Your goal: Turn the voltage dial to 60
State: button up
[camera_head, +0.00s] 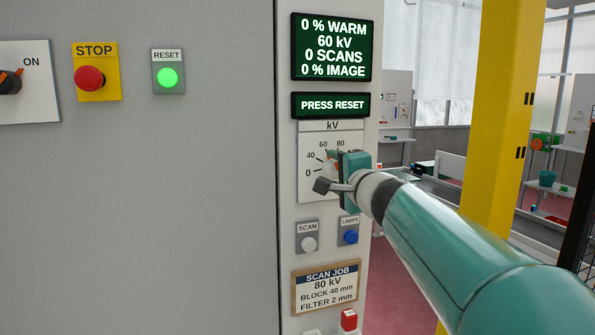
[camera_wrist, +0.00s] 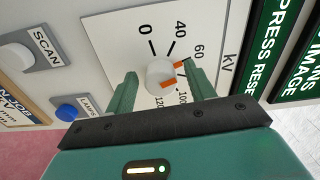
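The voltage dial (camera_wrist: 158,73) is a pale round knob with orange marks on a white plate labelled kV. One orange mark points at the 60 line in the wrist view. My gripper (camera_wrist: 160,80) is open, with one teal finger on each side of the knob and a small gap on both sides. In the head view my gripper (camera_head: 346,168) is at the kV plate (camera_head: 312,191) and hides most of the dial. The green display (camera_head: 331,47) reads 0 % WARM, 60 kV, 0 SCANS, 0 % IMAGE.
A smaller display (camera_head: 331,105) reads PRESS RESET. A lit green RESET button (camera_head: 168,77) and red STOP button (camera_head: 89,78) are at left. SCAN (camera_head: 309,244) and LAMPS (camera_head: 350,237) buttons sit below the dial, above a SCAN JOB card (camera_head: 325,288) reading 80 kV. A yellow post (camera_head: 505,110) stands right.

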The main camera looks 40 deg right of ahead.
jog(key=shift+w+d, duration=0.15)
jog(key=v, duration=1.4)
jog(key=shift+w, duration=0.1)
